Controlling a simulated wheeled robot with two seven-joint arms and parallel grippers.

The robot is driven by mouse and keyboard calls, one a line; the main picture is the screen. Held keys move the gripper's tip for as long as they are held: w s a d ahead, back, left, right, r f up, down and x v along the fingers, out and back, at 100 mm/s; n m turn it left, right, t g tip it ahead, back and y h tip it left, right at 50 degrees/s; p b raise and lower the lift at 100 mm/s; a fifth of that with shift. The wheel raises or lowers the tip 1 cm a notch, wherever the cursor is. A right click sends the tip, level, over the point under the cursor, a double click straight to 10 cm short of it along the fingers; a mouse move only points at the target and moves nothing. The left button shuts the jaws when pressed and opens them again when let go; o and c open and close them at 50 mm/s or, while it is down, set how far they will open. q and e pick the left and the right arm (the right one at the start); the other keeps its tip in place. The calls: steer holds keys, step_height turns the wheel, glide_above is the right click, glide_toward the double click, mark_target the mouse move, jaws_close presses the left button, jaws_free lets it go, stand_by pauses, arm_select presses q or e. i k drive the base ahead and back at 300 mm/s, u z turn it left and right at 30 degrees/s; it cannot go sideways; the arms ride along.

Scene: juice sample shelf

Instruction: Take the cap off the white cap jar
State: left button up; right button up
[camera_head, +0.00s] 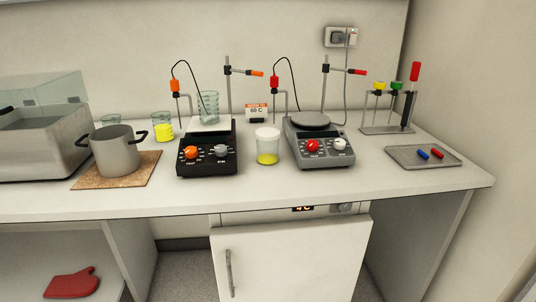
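A clear jar with a white cap (268,133) and yellow liquid in its lower part (267,156) stands upright on the counter, between the two hotplates. The white cap sits on top of the jar. Neither of my grippers shows in the head view.
A black hotplate (208,163) stands close left of the jar, a grey hotplate (322,152) close right. Farther left are a pot (115,155) on a cork mat (86,183). A tray (405,158) lies at the right. The counter in front of the jar is clear.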

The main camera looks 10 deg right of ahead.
mark_target(267, 152)
steer(key=k, duration=1.15)
steer(key=u, duration=0.7)
steer(key=i, duration=0.9)
steer(key=z, duration=0.45)
steer(key=i, duration=0.8)
steer(key=z, duration=0.8)
